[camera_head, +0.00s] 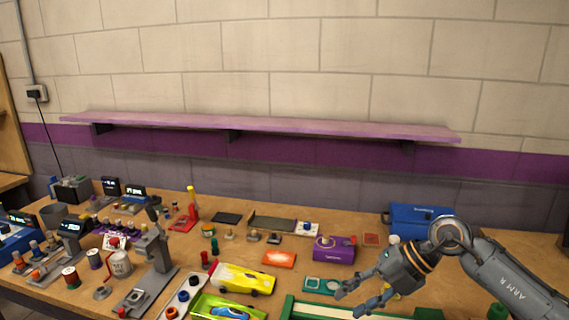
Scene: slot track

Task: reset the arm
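My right arm (505,280) comes in from the lower right. Its grey gripper (352,299) points down and to the left, with its fingers spread apart and nothing seen between them. It hangs over the front right part of the workbench, beside a small green tray (321,285) and near a long green track piece (291,308) at the bottom edge. My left gripper does not show in this view.
The wooden bench (345,215) is crowded. A yellow toy car (243,279), a purple box (334,250), a grey press stand (157,250) and a blue case (420,220) stand on it. A purple shelf (260,124) on the wall is empty.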

